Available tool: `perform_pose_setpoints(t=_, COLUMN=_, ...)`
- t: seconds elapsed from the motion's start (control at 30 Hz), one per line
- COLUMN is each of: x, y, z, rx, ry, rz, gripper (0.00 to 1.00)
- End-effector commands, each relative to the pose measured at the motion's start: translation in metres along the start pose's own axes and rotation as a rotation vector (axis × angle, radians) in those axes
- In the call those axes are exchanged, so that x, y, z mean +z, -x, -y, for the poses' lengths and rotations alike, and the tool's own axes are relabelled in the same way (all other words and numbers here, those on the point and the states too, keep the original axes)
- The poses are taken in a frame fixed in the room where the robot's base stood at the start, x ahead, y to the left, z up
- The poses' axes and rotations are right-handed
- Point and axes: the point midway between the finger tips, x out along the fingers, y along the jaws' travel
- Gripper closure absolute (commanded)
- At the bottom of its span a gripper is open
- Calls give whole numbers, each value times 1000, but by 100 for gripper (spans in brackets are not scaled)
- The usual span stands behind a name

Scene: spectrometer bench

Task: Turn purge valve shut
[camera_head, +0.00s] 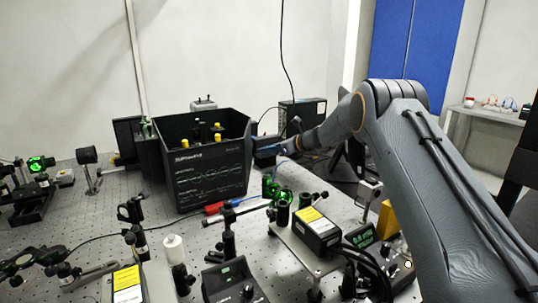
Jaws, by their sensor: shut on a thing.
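An open-topped black instrument box (212,177) with green traces on its front stands on the bench left of centre. My arm reaches in from the right, and my gripper (266,150) is at the box's right side. The gripper is small and dark in this view and is shut on a small part there. I cannot make out that part's shape, as the fingers and wrist cover it. I cannot pick out the purge valve clearly or tell how its handle is turned. A thin blue line (285,163) shows just below the gripper.
Yellow-topped parts (218,138) stand inside the box. Green-lit optics (283,196) and a yellow-labelled module (317,229) stand in front of my arm. Posts and cables crowd the front. A dark unit (303,115) is behind the wrist. Bare perforated bench (75,210) shows at left.

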Motion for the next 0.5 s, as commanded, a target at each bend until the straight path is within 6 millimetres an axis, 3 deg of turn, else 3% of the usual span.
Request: perform_pose_setpoints(t=0.5, x=2, y=-3, z=6, rx=197, ry=86, rz=7, gripper=100)
